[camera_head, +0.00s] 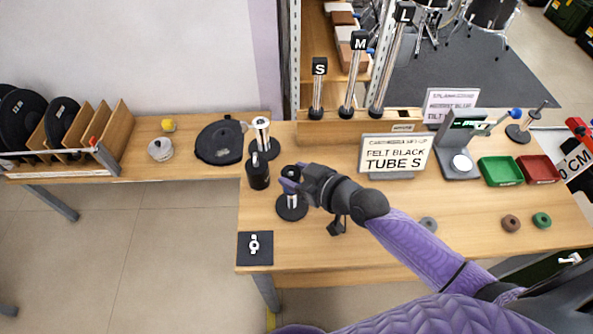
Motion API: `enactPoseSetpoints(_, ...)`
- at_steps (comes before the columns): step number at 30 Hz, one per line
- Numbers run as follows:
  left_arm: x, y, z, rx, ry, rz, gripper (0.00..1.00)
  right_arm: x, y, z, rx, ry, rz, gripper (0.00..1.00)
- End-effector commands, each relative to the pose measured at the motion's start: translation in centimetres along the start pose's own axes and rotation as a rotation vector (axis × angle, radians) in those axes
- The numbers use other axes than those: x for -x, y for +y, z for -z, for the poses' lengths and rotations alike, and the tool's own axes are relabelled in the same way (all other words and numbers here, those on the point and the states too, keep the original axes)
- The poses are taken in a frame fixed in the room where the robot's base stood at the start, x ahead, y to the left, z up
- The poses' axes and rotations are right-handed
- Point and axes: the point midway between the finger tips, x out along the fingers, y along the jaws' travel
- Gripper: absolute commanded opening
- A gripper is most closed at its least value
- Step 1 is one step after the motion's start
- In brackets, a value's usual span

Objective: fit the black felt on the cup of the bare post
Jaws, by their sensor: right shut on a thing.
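My right arm comes in from the right. Its gripper (290,183) is shut at the top of a short metal post (292,200) on a round black base (292,211). A small dark piece (290,171), which looks like the black felt, shows at the fingertips. The fingers hide the post's cup, so I cannot tell whether the felt touches it. Another metal post (262,131) with a pale top stands behind, on its own black base. My left gripper is not in view.
A black canister (258,171) stands close left of the gripper. A sign (396,154) reads "FELT BLACK TUBE S". Grey (428,223), brown (511,222) and green (542,220) rings lie on the right. Tubes S, M and L stand in a wooden rack (340,126). The front left holds a dark card (255,248).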

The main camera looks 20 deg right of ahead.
Motion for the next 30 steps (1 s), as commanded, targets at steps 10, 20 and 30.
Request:
enactPoseSetpoints(10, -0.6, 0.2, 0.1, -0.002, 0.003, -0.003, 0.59, -0.3, 0.0, -0.6, 0.001, 0.001, 0.000, 0.04)
enactPoseSetpoints(20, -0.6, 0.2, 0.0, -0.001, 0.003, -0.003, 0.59, -0.3, 0.0, -0.6, 0.001, 0.001, 0.000, 0.98)
enactPoseSetpoints(30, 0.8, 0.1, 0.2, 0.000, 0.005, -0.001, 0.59, 3.4, 0.0, -0.4, 0.005, -0.003, 0.000, 0.98)
